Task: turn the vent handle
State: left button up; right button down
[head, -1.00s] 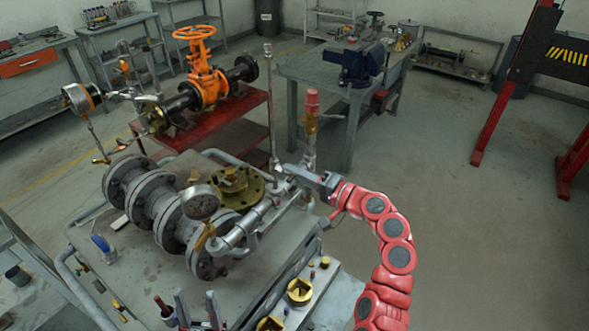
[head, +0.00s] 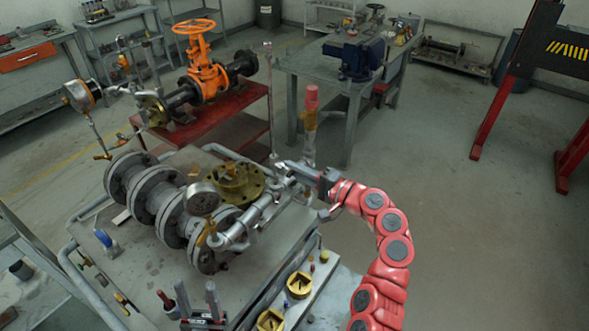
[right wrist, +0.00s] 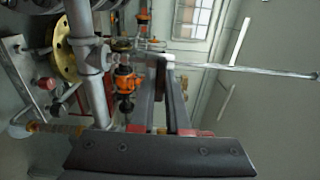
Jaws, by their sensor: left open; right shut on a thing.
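The vent handle (right wrist: 170,62) is a small pale piece between my fingertips in the right wrist view, mostly hidden by them. My right gripper (head: 283,167) is shut on it, at the far end of the grey pipe (head: 262,208). The right gripper's dark fingers also show in the right wrist view (right wrist: 164,72). A thin upright rod (head: 270,105) rises just beyond the fingertips. My left gripper (head: 198,300) is open and empty at the bottom of the head view, apart from the valve parts.
A pressure gauge (head: 202,198) and grey flanged pipework (head: 172,218) stand on the bench left of my right gripper. A red-capped fitting (head: 311,105) stands close behind it. An orange gate valve (head: 205,75) is farther back.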

jog(key=c, duration=0.9)
grip_release()
jog(key=shift+d, duration=0.1)
jog(key=b+v, duration=0.6)
jog(key=v, duration=1.1)
jog(key=shift+s+d, duration=0.1)
